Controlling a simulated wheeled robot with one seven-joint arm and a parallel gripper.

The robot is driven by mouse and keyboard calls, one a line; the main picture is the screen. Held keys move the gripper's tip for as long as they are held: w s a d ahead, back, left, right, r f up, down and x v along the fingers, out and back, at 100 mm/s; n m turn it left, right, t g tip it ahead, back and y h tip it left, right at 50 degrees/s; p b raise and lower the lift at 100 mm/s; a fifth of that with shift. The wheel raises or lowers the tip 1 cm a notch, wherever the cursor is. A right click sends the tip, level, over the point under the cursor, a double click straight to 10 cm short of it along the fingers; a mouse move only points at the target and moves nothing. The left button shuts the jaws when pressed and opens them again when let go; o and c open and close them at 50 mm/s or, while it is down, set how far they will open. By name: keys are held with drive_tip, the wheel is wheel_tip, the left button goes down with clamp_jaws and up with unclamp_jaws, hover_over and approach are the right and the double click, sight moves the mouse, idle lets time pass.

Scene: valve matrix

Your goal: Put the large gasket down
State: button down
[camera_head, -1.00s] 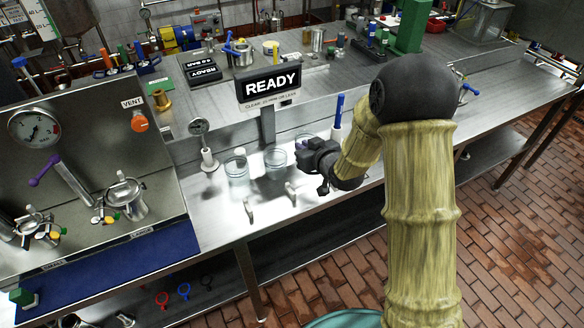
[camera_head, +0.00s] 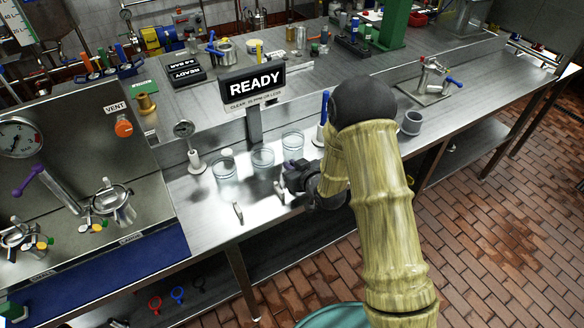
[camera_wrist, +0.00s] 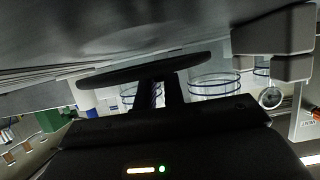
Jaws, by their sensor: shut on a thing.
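My gripper (camera_head: 288,183) is over the front part of the steel bench, in front of the right-hand glass beaker. In the wrist view its two dark fingers (camera_wrist: 159,92) are shut on a thin, flat, black disc-like piece, seen nearly edge-on, which I take to be the large gasket (camera_wrist: 120,75). It reaches out past the fingers on both sides. Whether it touches the bench cannot be told. In the head view I cannot make out the gasket apart from the dark gripper.
Three glass beakers (camera_head: 263,159) stand behind my gripper, below the READY sign (camera_head: 255,82). A gauge on a white stand (camera_head: 195,160) is to the left. A grey cup (camera_head: 412,122) stands right, with bare steel around it.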

drive_tip(key=shift+f, duration=0.45)
drive_tip(key=shift+f, duration=0.1)
drive_tip(key=c, duration=1.5)
unclamp_jaws()
drive_tip(key=shift+r, duration=0.2)
drive_tip(key=shift+s+d, duration=0.25)
drive_tip(key=shift+s, duration=0.05)
drive_tip(key=b+v, duration=0.1)
drive_tip(key=v, duration=1)
drive_tip(key=shift+s+d+b, duration=0.1)
drive_tip(key=shift+b, duration=0.25)
